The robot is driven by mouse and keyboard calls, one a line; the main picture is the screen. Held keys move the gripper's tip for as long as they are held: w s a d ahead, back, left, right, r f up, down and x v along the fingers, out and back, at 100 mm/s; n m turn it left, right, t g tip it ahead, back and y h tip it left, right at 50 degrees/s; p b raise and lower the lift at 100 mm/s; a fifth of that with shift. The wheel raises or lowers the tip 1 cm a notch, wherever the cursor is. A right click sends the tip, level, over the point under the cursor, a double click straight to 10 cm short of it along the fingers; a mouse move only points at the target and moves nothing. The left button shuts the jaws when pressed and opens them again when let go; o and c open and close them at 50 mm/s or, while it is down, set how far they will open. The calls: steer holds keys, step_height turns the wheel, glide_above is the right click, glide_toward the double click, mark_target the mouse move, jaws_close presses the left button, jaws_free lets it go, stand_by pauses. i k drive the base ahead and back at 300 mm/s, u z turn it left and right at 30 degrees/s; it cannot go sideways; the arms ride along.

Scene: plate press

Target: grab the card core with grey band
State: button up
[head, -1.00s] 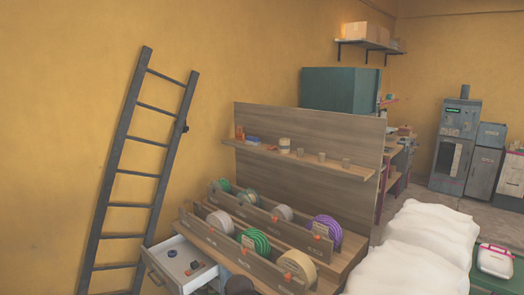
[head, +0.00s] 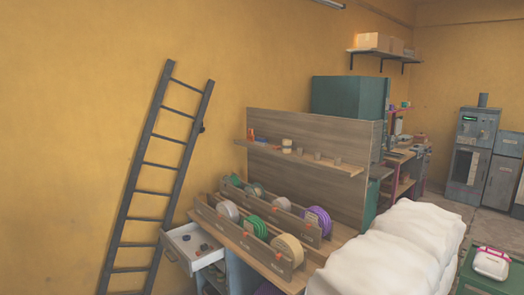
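My gripper is not in the head view. Several small, pale brownish-grey cylinders (head: 317,155) stand on the narrow wooden shelf (head: 265,149) of the back panel. A wider, banded beige roll or stack (head: 286,146) stands to their left. They are too small here for me to tell whether one is the card core with grey band. Spools stand in the wooden racks below: a purple one (head: 318,221), a green one (head: 255,226), a beige one (head: 288,249), a grey one (head: 228,210) and others partly hidden.
An open white drawer (head: 194,246) with small items juts out at the bench's left. A dark ladder (head: 160,180) leans on the yellow wall. Some floor shows at right, before the grey machines (head: 467,155).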

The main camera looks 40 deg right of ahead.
mark_target(287, 143)
steer(key=u, duration=0.15)
steer(key=k, duration=0.45)
steer(key=u, duration=0.4)
steer(key=i, duration=1.45)
steer(key=z, duration=0.55)
steer(key=i, duration=0.75)
steer(key=z, duration=0.7)
steer(key=i, duration=0.5)
steer(key=z, duration=0.8)
steer(key=i, duration=0.65)
steer(key=z, duration=0.25)
